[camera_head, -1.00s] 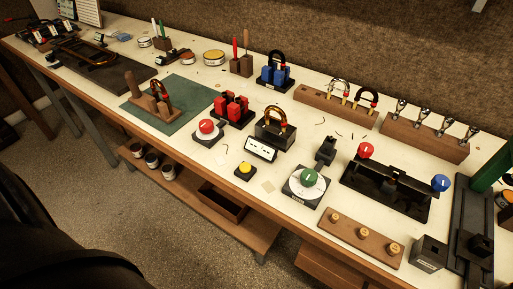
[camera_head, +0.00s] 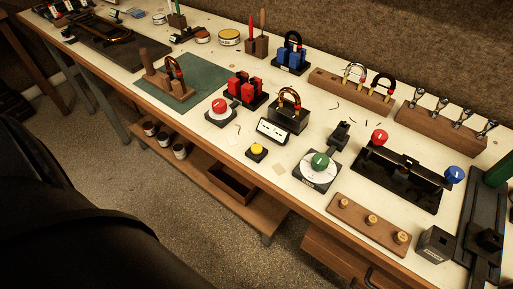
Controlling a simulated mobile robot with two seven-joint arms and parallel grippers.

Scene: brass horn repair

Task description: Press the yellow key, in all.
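The yellow key (camera_head: 257,149) is a small round yellow button on a black square base. It sits near the front edge of the bench, left of the dial with the green knob and in front of the small white two-slot panel. Nothing touches it in this view. Neither of my grippers shows in the view. A dark, blurred shape fills the lower left corner and covers part of the floor, not the key.
The bench (camera_head: 286,183) is crowded. A red knob (camera_head: 219,105) stands left of the key, a white panel (camera_head: 273,131) behind it, a green knob (camera_head: 320,160) to its right. A wooden block with brass pegs (camera_head: 371,219) lies further right. Bare bench surrounds the key.

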